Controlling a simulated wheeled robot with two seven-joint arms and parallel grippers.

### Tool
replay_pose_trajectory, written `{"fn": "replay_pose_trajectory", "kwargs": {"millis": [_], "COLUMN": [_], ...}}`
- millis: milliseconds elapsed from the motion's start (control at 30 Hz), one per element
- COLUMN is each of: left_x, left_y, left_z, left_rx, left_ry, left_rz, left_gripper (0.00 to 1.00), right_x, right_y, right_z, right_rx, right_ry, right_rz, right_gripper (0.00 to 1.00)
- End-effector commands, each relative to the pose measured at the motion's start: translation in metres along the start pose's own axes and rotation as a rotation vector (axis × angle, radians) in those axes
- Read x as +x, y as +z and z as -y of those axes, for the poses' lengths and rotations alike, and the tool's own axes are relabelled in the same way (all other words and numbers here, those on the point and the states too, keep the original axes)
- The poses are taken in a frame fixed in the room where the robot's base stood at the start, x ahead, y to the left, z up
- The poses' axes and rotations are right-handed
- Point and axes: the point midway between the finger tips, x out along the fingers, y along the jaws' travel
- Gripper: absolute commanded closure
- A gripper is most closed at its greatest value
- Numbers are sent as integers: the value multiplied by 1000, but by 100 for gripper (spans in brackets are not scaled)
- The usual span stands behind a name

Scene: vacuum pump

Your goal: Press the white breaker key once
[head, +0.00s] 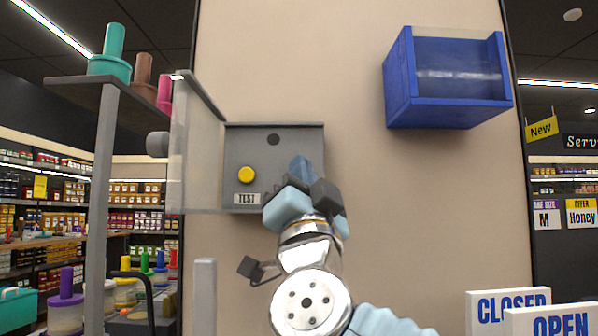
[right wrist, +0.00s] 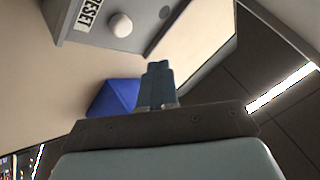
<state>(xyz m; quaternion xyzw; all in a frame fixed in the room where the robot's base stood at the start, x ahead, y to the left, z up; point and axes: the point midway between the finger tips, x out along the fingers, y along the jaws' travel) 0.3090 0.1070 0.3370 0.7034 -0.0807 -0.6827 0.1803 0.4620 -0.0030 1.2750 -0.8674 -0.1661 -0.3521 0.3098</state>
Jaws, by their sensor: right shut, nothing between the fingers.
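A grey breaker box (head: 240,150) is mounted on the beige wall, with a yellow round button (head: 247,175) above a TEST label. In the right wrist view a white round key (right wrist: 120,25) sits on the box beside a RESET label (right wrist: 90,14). In the head view my right gripper hides this key. My right gripper (head: 301,168) is shut and empty in front of the box's right side. Its fingertips also show in the right wrist view (right wrist: 158,70), apart from the key in that picture. My left gripper is not in view.
A translucent cover (head: 200,140) stands open at the box's left edge. A blue open bin (head: 398,85) is fixed to the wall at upper right. A shelf (head: 75,79) with coloured knobbed pieces stands at left. Signs (head: 508,300) stand at lower right. The wall between box and bin is clear.

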Motion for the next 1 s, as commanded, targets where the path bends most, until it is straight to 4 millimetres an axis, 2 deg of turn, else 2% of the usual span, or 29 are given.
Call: {"fn": "replay_pose_trajectory", "kwargs": {"millis": [100,333,1000], "left_x": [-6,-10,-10], "left_y": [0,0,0], "left_z": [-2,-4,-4], "left_rx": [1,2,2], "left_ry": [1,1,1], "left_rz": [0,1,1], "left_gripper": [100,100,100], "right_x": [13,27,31], "right_y": [8,19,22], "right_z": [-8,-19,-22], "right_rx": [-1,0,1], "right_ry": [0,0,-1], "right_rz": [2,0,1], "right_gripper": [100,100,100]}}
